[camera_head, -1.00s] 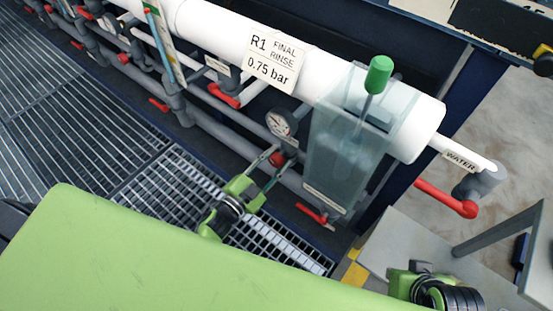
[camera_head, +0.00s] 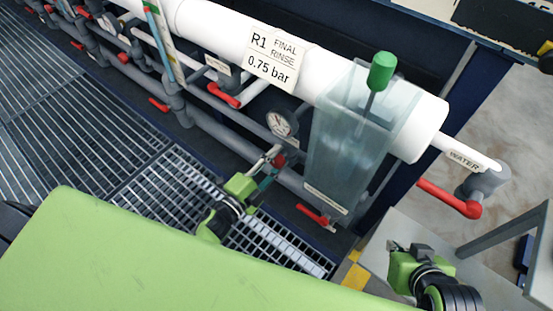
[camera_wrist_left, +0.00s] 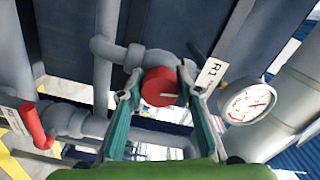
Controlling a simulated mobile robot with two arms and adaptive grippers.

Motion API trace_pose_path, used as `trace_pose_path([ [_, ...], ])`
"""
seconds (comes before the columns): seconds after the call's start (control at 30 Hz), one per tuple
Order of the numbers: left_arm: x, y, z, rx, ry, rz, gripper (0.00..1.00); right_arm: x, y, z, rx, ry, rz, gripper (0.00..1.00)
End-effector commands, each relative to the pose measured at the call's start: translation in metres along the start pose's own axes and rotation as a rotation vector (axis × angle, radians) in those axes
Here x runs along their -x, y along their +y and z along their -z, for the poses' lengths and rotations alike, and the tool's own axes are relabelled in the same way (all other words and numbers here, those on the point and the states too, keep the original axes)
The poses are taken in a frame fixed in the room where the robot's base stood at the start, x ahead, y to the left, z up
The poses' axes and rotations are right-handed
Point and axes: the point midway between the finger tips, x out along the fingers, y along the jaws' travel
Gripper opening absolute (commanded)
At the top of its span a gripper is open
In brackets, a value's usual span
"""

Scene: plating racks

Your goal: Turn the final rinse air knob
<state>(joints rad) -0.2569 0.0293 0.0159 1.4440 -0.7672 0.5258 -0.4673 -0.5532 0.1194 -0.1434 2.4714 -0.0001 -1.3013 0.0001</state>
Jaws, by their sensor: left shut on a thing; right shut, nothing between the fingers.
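The red round knob (camera_wrist_left: 160,87) sits on the grey pipework below the gauge, with a pale mark on its face. My left gripper (camera_wrist_left: 160,92) is shut on it, one finger on each side. In the head view the knob (camera_head: 279,160) is partly hidden by my left gripper (camera_head: 268,165). The pressure gauge (camera_head: 282,124) is just above it and also shows in the wrist view (camera_wrist_left: 248,101). The R1 FINAL RINSE 0.75 bar sign (camera_head: 272,58) is on the white pipe above. My right gripper (camera_head: 398,250) is shut and empty at the lower right.
A clear tank (camera_head: 335,165) with a green-capped rod (camera_head: 381,72) stands right of the knob. Red lever handles (camera_head: 313,215) lie below it and by the WATER pipe (camera_head: 450,198). Metal grating (camera_head: 180,190) covers the floor at left.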

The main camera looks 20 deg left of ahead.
Motion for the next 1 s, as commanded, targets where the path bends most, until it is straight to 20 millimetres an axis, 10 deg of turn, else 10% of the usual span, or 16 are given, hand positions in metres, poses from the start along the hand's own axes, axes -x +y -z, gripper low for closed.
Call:
trace_pose_path([
  [0.4, 0.001, 0.001, 0.000, -0.006, -0.001, -0.002, 0.10, 0.000, 0.000, 0.000, -0.003, -0.001, 0.000, 0.00],
  [0.43, 0.001, 0.001, 0.000, -0.006, -0.001, -0.002, 0.40, 0.000, 0.000, 0.000, -0.003, -0.001, -0.001, 0.00],
  [0.5, 0.001, 0.001, 0.000, -0.006, -0.001, -0.002, 0.49, 0.000, 0.001, -0.001, -0.004, -0.001, -0.001, 0.00],
  [1.0, 0.020, 0.001, -0.001, -0.006, -0.002, -0.004, 0.49, -0.001, 0.001, -0.002, -0.004, -0.006, -0.002, 0.00],
])
